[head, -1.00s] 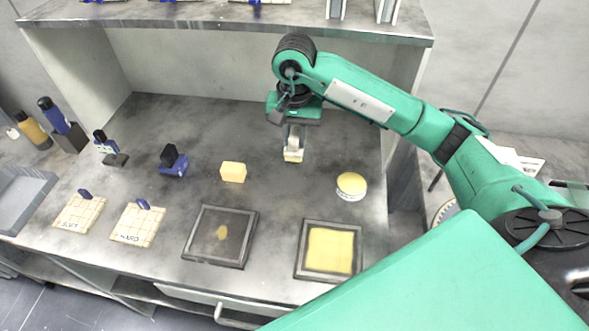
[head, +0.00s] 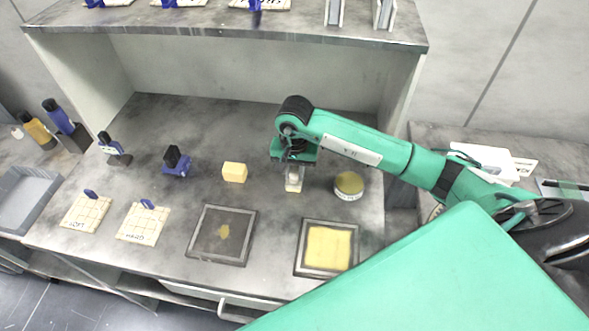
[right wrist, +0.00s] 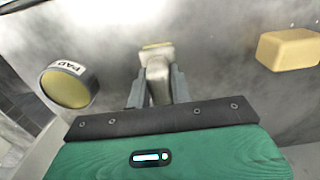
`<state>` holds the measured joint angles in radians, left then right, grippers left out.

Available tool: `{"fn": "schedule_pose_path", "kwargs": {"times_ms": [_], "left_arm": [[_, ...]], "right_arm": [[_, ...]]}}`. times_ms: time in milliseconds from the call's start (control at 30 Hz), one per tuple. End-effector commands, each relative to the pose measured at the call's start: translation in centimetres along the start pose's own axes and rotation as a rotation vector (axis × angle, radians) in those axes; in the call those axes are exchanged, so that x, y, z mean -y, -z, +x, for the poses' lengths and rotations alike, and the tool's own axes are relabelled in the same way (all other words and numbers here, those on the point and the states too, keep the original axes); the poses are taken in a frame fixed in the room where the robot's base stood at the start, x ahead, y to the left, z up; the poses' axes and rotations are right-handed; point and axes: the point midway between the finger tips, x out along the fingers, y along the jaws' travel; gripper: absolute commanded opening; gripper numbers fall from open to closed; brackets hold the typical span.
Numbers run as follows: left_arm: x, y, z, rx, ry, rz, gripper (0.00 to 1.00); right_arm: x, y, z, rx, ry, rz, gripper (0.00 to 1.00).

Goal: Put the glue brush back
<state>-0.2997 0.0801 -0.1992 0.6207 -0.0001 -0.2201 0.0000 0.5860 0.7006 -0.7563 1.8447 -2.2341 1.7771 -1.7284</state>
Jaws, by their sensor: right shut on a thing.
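My right gripper (head: 294,168) is shut on a pale, cream-coloured piece, which I take to be the glue brush (head: 293,184). In the right wrist view the brush (right wrist: 158,66) stands between the two fingers (right wrist: 158,88), with a yellowish edge at its far end. It hangs below the gripper, between a yellow block and a round tin; I cannot tell if it touches the bench. The round tin (head: 349,184) has a yellow top and a label reading "PAD" (right wrist: 68,86). My left gripper is not in view.
The yellow block (head: 234,172) is to the left. In front are a dark platen (head: 206,250) and a yellow-covered platen (head: 311,273). Blue-handled tools (head: 177,168) and tile pads marked SOFT and HARD (head: 143,226) stand further left. A shelf (head: 230,38) overhangs the back.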

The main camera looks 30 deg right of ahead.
Motion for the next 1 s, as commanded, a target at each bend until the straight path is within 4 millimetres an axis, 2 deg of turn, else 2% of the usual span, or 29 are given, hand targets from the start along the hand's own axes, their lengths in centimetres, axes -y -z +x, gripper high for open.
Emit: {"fn": "schedule_pose_path", "kwargs": {"times_ms": [200,233,333,767,867,1000], "left_arm": [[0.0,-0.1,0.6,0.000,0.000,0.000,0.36],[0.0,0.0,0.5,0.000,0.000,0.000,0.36],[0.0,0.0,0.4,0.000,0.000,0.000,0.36],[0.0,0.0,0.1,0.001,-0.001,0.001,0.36],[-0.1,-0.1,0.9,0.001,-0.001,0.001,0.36],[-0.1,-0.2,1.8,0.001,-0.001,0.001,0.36]], "right_arm": [[0.0,0.0,0.4,-0.001,0.000,0.000,0.00],[0.0,0.0,0.3,0.000,0.000,0.000,0.23],[0.0,0.0,0.2,0.000,0.000,0.000,0.43],[0.0,0.1,-0.3,-0.001,0.001,0.000,0.43],[0.0,0.2,-1.6,-0.004,0.002,-0.001,0.43],[0.1,0.2,-4.2,-0.005,0.004,-0.001,0.43]]}}
